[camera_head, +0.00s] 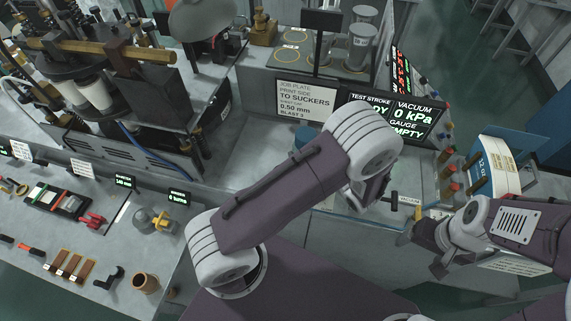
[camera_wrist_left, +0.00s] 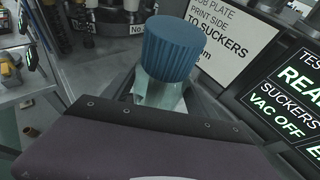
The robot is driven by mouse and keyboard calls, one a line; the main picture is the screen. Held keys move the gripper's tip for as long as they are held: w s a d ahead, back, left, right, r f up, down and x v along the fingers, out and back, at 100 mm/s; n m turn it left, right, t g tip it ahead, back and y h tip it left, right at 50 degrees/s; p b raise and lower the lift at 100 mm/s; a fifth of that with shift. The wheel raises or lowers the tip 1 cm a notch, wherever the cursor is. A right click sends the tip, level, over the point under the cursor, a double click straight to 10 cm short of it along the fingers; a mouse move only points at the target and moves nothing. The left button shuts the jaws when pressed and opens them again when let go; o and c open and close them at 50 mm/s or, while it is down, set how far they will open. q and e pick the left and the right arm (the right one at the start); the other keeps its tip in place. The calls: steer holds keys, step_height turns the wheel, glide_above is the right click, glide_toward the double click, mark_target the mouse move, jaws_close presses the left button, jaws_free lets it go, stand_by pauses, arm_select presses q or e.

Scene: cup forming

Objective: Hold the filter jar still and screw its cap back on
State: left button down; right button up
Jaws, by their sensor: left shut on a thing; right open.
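The filter jar (camera_wrist_left: 160,92) is pale and translucent and stands in the middle of the left wrist view. Its blue ribbed cap (camera_wrist_left: 172,48) sits on top of it, slightly tilted in that view; I cannot tell how far it is threaded. In the head view a bit of the blue cap (camera_head: 304,134) shows behind my left arm, which hides the jar. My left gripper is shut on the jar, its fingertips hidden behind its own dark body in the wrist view. My right gripper (camera_head: 419,254) is open and empty, at the right, well apart from the jar.
A job plate sign (camera_head: 305,101) and display panels (camera_head: 405,118) stand behind the jar. A cup-forming machine (camera_head: 90,70) fills the upper left. The left bench holds small tools, a grey-yellow fitting (camera_head: 152,220) and a brown cup (camera_head: 146,283). A labelled blue-white container (camera_head: 494,165) stands at the right.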

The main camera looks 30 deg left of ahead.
arm_select(q)
steer(key=s+a+f+p, duration=0.1)
steer(key=s+a+f, duration=0.1)
steer(key=a, duration=0.3)
steer(key=shift+s+a+f, duration=0.2)
steer(key=shift+a+f, duration=0.2)
steer(key=shift+f, duration=0.45)
step_height(320, 180, down, 3)
steer(key=shift+f+p, duration=0.15)
steer(key=shift+p, duration=0.55)
steer(key=shift+f, duration=0.4)
steer(key=shift+f, duration=0.15)
steer(key=shift+c, duration=1.3)
jaws_free()
